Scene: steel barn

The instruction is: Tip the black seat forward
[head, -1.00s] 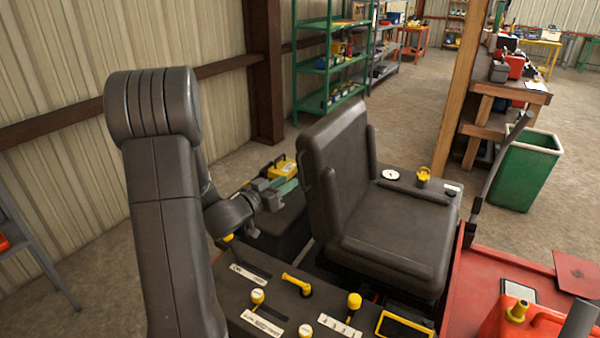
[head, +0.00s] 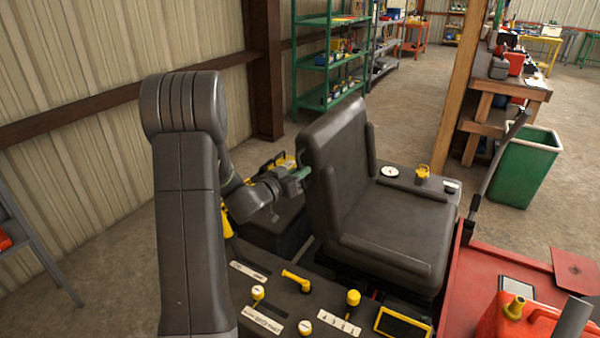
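The black seat (head: 385,225) stands upright in the middle of the head view, with its backrest (head: 336,160) on the left and its cushion facing right. My gripper (head: 303,175) is at the rear left side of the backrest, its green fingers close to the backrest's edge. Whether the fingers touch the seat, and how far apart they are, I cannot tell. The seat's rear face is mostly hidden from this side.
A console with yellow knobs and levers (head: 297,281) lies in front of the seat. A red hood (head: 490,270) with a red fuel can (head: 515,315) is at right. A green bin (head: 525,165) and wooden bench stand beyond. Green shelves (head: 330,60) stand behind.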

